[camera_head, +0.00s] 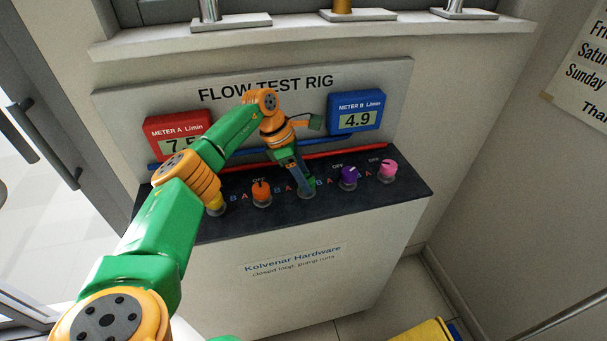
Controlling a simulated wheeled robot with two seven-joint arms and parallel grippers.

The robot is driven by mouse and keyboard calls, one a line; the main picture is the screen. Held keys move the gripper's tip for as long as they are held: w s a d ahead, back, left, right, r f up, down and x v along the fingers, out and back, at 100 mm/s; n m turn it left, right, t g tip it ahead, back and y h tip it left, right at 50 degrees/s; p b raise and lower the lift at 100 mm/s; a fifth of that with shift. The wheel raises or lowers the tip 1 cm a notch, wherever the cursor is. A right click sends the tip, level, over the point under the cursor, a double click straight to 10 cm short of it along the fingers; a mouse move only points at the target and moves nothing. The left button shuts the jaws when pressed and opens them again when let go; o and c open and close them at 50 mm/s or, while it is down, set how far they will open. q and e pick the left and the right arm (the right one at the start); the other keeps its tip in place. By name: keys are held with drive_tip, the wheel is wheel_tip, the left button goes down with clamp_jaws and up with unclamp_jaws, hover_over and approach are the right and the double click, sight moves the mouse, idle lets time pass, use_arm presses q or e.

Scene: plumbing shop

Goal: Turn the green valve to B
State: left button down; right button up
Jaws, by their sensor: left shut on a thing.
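A row of coloured valve knobs stands on the dark top of the flow test rig. The green valve (307,190) is the middle one and is mostly hidden by my left gripper (302,178). My left gripper comes down from above and is shut on it. The letters A and B (318,182) stand beside the valves. The direction in which the green knob points cannot be made out. My right gripper is not in view.
A yellow (215,207) and an orange knob (261,189) are left of the gripper; a purple (348,174) and a pink knob (388,167) are right. Blue meter B (356,108) reads 4.9. Red meter A (176,125) is partly hidden by my arm.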

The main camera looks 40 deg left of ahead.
use_arm(q)
drive_tip(key=shift+m, duration=0.3)
idle(0.4)
drive_tip(key=shift+c, duration=1.4)
unclamp_jaws()
drive_tip(key=shift+w, duration=0.1)
drive_tip(key=shift+a+r, duration=0.1)
drive_tip(key=shift+r, duration=0.2)
drive_tip(key=v, duration=0.6)
drive_tip(key=shift+r+b, duration=0.25)
drive_tip(key=shift+b, duration=0.1)
drive_tip(key=shift+a, duration=0.1)
